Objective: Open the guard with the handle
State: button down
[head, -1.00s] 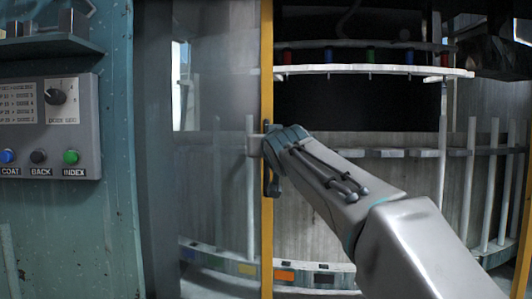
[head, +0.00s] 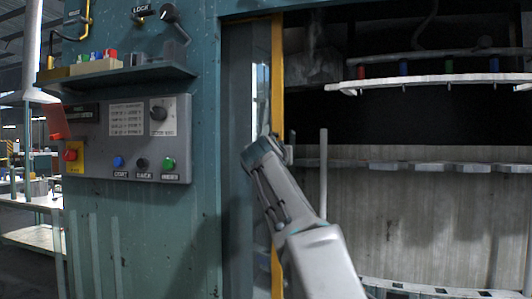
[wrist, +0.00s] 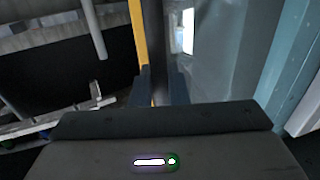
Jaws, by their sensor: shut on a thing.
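The guard is a sliding clear pane (head: 261,95) with a yellow edge post (head: 278,75). It stands at the left side of the machine's opening, with only a narrow strip of pane showing beside the teal housing. My gripper (head: 275,145) is at the yellow post and shut on the guard's handle. The handle is mostly hidden by my gripper in the head view. In the wrist view, the two dark fingers (wrist: 159,90) close around a dark upright bar, the handle (wrist: 154,45), beside the yellow post (wrist: 138,30).
The opening right of the post is wide and shows a dark interior. Inside are a white ring rail (head: 430,82) with coloured pieces and a lower rail (head: 420,166). Left of the guard is a control panel (head: 140,135) with knobs and buttons, under a shelf (head: 120,75).

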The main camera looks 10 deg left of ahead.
jog(key=shift+w+a, duration=0.1)
jog(key=shift+a, duration=0.35)
jog(key=c, duration=1.5)
grip_release()
jog(key=s+b, duration=0.6)
jog(key=s, duration=0.7)
jog(key=shift+s, duration=0.4)
